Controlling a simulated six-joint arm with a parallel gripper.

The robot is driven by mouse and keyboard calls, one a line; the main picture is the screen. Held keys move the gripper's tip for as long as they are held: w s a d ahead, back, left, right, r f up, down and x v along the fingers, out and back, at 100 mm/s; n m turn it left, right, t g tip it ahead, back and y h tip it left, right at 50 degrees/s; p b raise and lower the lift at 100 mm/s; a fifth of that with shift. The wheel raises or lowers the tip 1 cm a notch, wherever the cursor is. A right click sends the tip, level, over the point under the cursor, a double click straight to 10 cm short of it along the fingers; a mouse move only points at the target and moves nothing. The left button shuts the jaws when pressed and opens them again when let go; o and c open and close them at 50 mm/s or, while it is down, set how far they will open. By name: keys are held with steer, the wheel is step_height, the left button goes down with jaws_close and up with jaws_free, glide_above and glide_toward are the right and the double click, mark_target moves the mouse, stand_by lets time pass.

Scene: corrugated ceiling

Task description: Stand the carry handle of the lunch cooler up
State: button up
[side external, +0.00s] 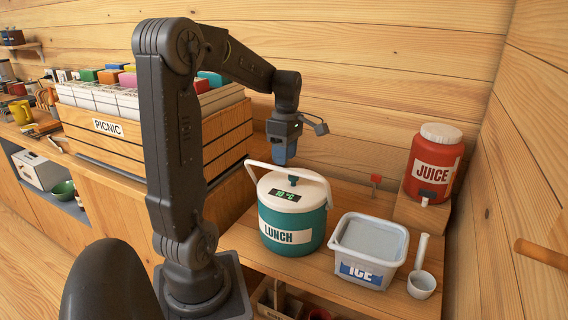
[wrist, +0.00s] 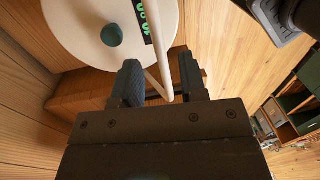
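The lunch cooler (side external: 292,225) is a teal drum with a white lid, a "LUNCH" label and a green-lit display. It stands on the wooden counter. Its white carry handle (side external: 252,170) leans toward the back left, its bar beyond the lid's rear edge. My gripper (side external: 282,160) points down at that bar behind the lid. In the wrist view, my gripper (wrist: 161,82) is open, with the handle bar (wrist: 158,84) running between its two fingers and a gap at each side. The white lid (wrist: 80,30) shows above them. Exact finger depth around the bar is hard to tell.
An ice tub (side external: 368,252) and a white scoop (side external: 421,280) stand right of the cooler. A red juice jug (side external: 432,165) sits on a wooden block behind them. A picnic crate (side external: 140,135) stands to the left. A wooden wall (side external: 370,90) rises close behind.

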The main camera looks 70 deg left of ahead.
steer(key=shift+s+d+f, duration=0.1)
steer(key=shift+f, duration=1.3)
steer(key=shift+c, duration=0.2)
jaws_close()
